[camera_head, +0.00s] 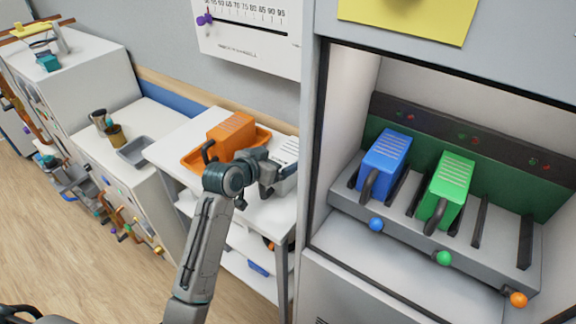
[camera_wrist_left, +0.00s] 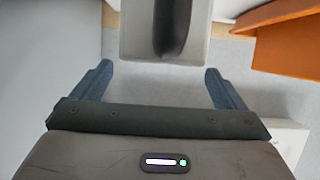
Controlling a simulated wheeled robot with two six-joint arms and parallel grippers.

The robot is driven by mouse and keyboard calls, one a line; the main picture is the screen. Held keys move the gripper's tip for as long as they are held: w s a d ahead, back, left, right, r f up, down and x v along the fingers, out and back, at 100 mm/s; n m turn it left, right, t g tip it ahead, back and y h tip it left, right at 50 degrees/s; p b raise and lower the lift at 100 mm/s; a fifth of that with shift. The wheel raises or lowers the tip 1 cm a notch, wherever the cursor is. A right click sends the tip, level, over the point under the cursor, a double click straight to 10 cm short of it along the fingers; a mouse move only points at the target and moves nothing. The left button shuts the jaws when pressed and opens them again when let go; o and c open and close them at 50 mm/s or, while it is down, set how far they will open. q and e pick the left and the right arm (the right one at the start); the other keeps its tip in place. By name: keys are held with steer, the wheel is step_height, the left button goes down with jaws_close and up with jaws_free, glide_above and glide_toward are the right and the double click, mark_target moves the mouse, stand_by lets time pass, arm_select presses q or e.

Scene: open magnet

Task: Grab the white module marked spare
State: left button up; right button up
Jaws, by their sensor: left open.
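The white module (camera_head: 287,152) sits on the white cart at its right end, partly hidden behind my left gripper (camera_head: 270,180). In the left wrist view the white module (camera_wrist_left: 130,35) shows at the top centre, with a dark handle (camera_wrist_left: 170,28) facing the gripper. My left gripper (camera_wrist_left: 158,80) is open, its two blue-grey fingers apart and nothing between them. The module lies just beyond the fingertips, roughly centred on the gap. No spare marking can be read. My right gripper is not in view.
An orange module (camera_head: 230,135) lies in an orange tray (camera_head: 192,160) left of the white module. The open cabinet at right holds a blue module (camera_head: 385,155) and a green module (camera_head: 452,178) in a slotted rack (camera_head: 400,210). The cabinet's left wall (camera_head: 305,130) stands close beside the cart.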

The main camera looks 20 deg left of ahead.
mark_target(289, 151)
arm_select(q)
steer(key=shift+w+d, duration=0.2)
steer(key=shift+w, duration=0.05)
steer(key=p+x, duration=0.2)
steer(key=x, duration=0.2)
steer(key=shift+w+a+r, duration=0.1)
steer(key=shift+w+r, duration=0.05)
steer(key=shift+w, duration=0.2)
steer(key=shift+s, duration=0.1)
steer(key=shift+c, duration=0.8)
steer(key=c, duration=1.4)
steer(key=shift+c, duration=1.2)
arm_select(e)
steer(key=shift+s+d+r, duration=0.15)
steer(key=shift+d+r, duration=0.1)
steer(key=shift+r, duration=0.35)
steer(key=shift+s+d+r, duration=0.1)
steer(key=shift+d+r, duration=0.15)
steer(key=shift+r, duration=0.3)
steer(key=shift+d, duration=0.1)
